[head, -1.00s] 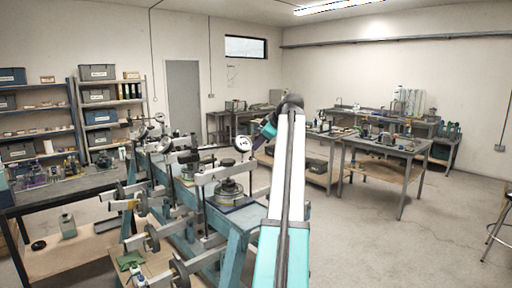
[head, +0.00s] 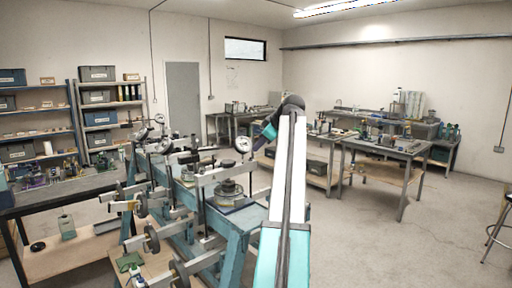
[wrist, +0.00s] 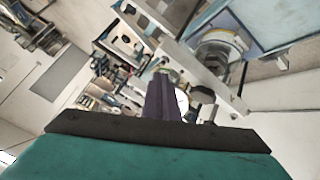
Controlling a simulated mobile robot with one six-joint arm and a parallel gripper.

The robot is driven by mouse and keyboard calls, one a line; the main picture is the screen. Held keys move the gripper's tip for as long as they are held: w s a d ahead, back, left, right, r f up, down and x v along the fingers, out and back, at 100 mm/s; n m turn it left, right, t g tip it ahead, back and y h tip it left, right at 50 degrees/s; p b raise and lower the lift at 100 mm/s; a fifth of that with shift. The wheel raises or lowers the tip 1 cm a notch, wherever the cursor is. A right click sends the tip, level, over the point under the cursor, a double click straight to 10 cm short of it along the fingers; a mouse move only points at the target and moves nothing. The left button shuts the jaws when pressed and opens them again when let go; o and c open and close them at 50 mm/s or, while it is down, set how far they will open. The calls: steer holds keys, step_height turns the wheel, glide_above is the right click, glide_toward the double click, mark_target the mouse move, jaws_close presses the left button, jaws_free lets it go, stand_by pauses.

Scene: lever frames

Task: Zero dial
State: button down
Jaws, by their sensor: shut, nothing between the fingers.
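A round white-faced dial gauge (head: 243,144) stands above the nearest lever frame (head: 234,228), a teal bench-like rig with a grey beam and weights. Its reading is too small to make out. My gripper (head: 256,144) is shut and empty, just right of the dial; whether it touches cannot be told. In the wrist view, my dark purple fingers (wrist: 161,90) are closed together. The pale dial face (wrist: 182,102) shows partly behind them, its left part hidden. Two similar dials, one (head: 167,146) and another (head: 159,118), stand on frames further back.
A dark side bench (head: 85,185) with small items stands left. Shelves with grey boxes (head: 98,73) stand behind it. Work tables (head: 385,147) with equipment stand at the right. A stool (head: 503,225) is at the right edge. The floor between is clear.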

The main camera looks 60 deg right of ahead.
steer(key=shift+s, duration=0.1)
steer(key=shift+p+v, duration=0.65)
steer(key=shift+v, duration=2.25)
